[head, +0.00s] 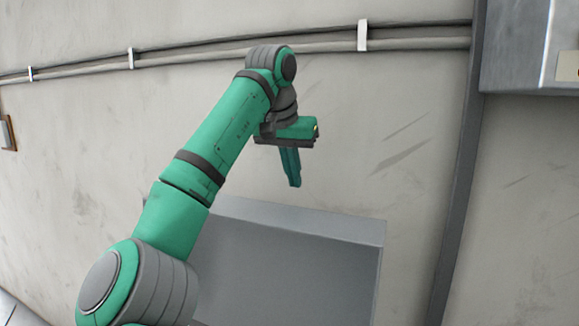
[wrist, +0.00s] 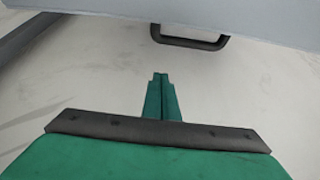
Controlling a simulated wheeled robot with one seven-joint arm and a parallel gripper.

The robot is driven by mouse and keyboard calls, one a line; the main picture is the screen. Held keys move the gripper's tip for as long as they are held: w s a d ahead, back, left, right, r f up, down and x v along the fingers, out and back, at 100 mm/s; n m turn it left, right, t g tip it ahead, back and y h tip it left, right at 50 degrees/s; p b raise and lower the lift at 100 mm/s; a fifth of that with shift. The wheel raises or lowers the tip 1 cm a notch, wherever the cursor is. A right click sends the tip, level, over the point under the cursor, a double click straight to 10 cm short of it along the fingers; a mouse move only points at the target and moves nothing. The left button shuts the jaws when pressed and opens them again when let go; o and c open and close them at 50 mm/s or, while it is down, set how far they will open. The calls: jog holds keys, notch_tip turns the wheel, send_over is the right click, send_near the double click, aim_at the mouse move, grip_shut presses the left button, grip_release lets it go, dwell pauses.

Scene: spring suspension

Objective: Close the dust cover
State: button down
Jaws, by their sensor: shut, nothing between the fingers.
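A large grey box-like panel, which looks like the dust cover (head: 300,270), stands below my gripper in the head view; its lower part is cut off by the frame. My gripper (head: 294,184) is shut and empty, pointing down above the panel's upper edge in the head view. In the wrist view, its fingertips (wrist: 160,78) are apart from the handle, below and left of it.
A concrete wall (head: 400,150) stands behind, with pipes (head: 200,56) along its upper part. A dark vertical post (head: 460,180) is at the right, beside a grey metal cabinet (head: 515,45). The space around my gripper looks clear.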

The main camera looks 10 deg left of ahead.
jog(key=x, duration=0.5)
jog(key=shift+a+f, duration=0.1)
jog(key=shift+a, duration=0.05)
jog(key=shift+s+a, duration=0.2)
jog(key=shift+s, duration=0.75)
jog(key=shift+s+a, duration=0.2)
jog(key=shift+s, duration=0.7)
